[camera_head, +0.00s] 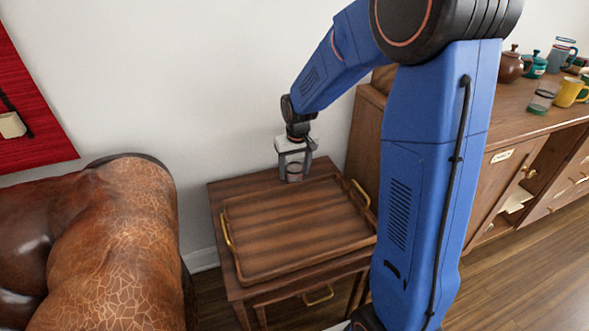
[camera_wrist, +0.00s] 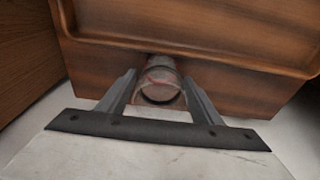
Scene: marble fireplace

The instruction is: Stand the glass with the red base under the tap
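A small clear glass (camera_head: 294,174) with a reddish tint at its base stands near the back edge of the small wooden side table, behind the tray. It also shows in the wrist view (camera_wrist: 160,82), with its round rim towards the camera. My gripper (camera_head: 294,166) points down over the glass, one finger on each side of it. In the wrist view the fingers (camera_wrist: 161,85) look slightly apart from the glass, so the gripper seems open around it. No tap is in view.
A wooden tray (camera_head: 240,268) with brass handles covers most of the side table (camera_head: 216,203). A leather armchair (camera_head: 120,240) stands at left. On the sideboard (camera_head: 500,120) at right are a glass with a green base (camera_head: 541,100), a yellow mug (camera_head: 570,92) and teapots.

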